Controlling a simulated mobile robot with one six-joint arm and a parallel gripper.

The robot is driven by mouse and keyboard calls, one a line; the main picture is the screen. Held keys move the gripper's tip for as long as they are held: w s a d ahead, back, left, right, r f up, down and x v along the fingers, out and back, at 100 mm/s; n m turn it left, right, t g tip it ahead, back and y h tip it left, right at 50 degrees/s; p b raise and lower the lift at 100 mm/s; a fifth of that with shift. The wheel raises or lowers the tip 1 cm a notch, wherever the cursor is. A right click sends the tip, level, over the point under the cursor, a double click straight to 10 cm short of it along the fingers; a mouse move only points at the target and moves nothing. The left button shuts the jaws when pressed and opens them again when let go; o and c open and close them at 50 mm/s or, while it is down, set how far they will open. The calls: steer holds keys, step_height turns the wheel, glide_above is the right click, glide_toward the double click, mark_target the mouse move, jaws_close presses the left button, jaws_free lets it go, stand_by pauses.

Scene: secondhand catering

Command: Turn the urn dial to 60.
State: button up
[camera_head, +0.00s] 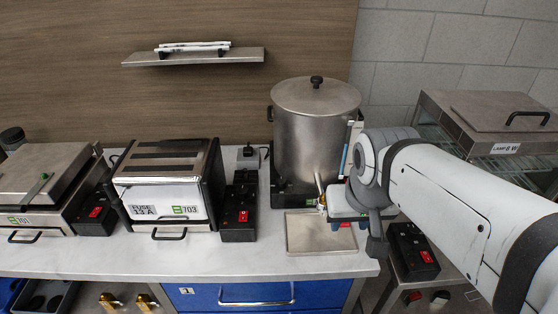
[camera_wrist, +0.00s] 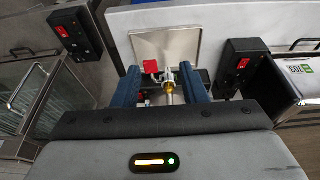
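The urn (camera_head: 309,125) is a tall brushed-steel cylinder with a lid and black knob, standing at the back right of the counter in the head view. Its tap (camera_head: 321,190) sticks out low at the front. My gripper (camera_wrist: 162,88) has its two blue fingers spread apart in the wrist view, with the brass and steel tap (camera_wrist: 170,86) showing between them. A red piece (camera_wrist: 150,66) shows just beyond. In the head view my wrist covers the urn's lower right front. I cannot make out the dial or its numbers in either view.
A shallow metal tray (camera_head: 292,246) lies in front of the urn. A toaster (camera_head: 166,190) and a black switch box (camera_head: 239,215) stand to its left. A lidded steel unit (camera_head: 500,115) stands at the right. The counter's front strip is clear.

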steer(key=w+a+f+m+b, duration=0.1)
steer(key=w+a+f+b, duration=0.15)
steer(key=w, duration=0.55)
steer(key=w+a+f+b, duration=0.2)
steer(key=w+a+b, duration=0.15)
steer(key=w, duration=0.35)
steer(key=m+h+b, duration=0.1)
steer(key=b, duration=0.5)
glide_toward(281, 180)
steer(key=f, duration=0.1)
steer(key=shift+w+f+t+p, duration=0.15)
steer(key=shift+f+t+p, duration=0.15)
steer(key=shift+f+t, duration=0.15)
steer(key=x, duration=0.6)
steer(key=shift+d+f, duration=0.15)
steer(key=shift+f, duration=0.25)
steer(key=shift+c, duration=0.3)
steer(key=c, duration=0.6)
